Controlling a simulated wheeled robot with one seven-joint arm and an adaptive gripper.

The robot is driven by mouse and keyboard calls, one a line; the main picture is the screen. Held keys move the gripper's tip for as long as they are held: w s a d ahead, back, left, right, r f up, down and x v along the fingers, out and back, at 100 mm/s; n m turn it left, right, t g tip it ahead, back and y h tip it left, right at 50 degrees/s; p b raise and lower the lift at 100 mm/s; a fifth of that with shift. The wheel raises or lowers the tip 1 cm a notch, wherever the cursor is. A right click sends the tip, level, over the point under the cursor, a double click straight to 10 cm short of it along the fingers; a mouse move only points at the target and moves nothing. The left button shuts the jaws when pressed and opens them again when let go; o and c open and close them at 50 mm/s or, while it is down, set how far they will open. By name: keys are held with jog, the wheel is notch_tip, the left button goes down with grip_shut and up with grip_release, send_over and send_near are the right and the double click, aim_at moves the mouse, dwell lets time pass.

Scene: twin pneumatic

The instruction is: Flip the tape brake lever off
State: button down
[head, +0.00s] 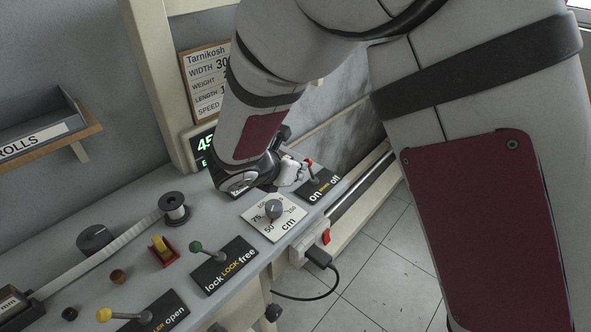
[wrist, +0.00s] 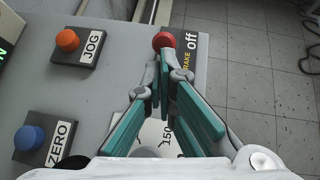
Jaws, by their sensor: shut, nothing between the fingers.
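The tape brake lever has a red knob (head: 309,162) on a short stem, standing on a black plate (head: 322,189) marked "on BRAKE off". In the wrist view, the red knob (wrist: 163,41) is just beyond my fingertips, beside the word "off". The stem is mostly hidden there by my fingers, so I cannot tell which side the lever rests on. My gripper (wrist: 170,73) is shut and empty, with its tips close to the knob; contact is unclear. In the head view, my gripper (head: 294,174) is just left of the lever, partly hidden by my wrist.
A "cm" dial (head: 273,209) and a green-knobbed lock lever (head: 196,247) stand on the bench. An orange JOG button (wrist: 67,40) and a blue ZERO button (wrist: 29,138) are left in the wrist view. Open tiled floor (wrist: 255,70) lies right of the bench edge.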

aim_at(308, 162)
jog(key=d+r+g+p, duration=0.1)
jog(key=p, duration=0.1)
jog(key=w+r+g+y+p, duration=0.1)
jog(key=p, duration=0.1)
jog(key=shift+w+d+y, duration=0.25)
jog(key=shift+d+y, duration=0.05)
jog(key=shift+d, duration=0.05)
jog(key=shift+w+d+r+g+y+p, duration=0.25)
jog(key=shift+w+d+g+y+p, duration=0.15)
jog(key=shift+w+g+p, duration=0.3)
jog(key=shift+w+d+g+y+p, duration=0.3)
jog(key=shift+w+d+g+y, duration=0.1)
jog(key=shift+w+g, duration=0.2)
jog(key=shift+w+d+b, duration=0.45)
jog(key=shift+w+d, duration=0.3)
jog(key=shift+w, duration=0.25)
jog(key=shift+r, duration=0.1)
jog(key=s, duration=0.1)
jog(key=s+a+r+p, duration=0.1)
jog(key=s+r, duration=0.1)
jog(key=shift+s+a, duration=0.15)
jog(key=shift+a, duration=0.2)
jog(key=d+v, duration=0.1)
jog(key=v, duration=0.8)
jog(key=shift+w+a+r, duration=0.2)
jog(key=shift+w+r, duration=0.1)
jog(key=shift+r, duration=0.25)
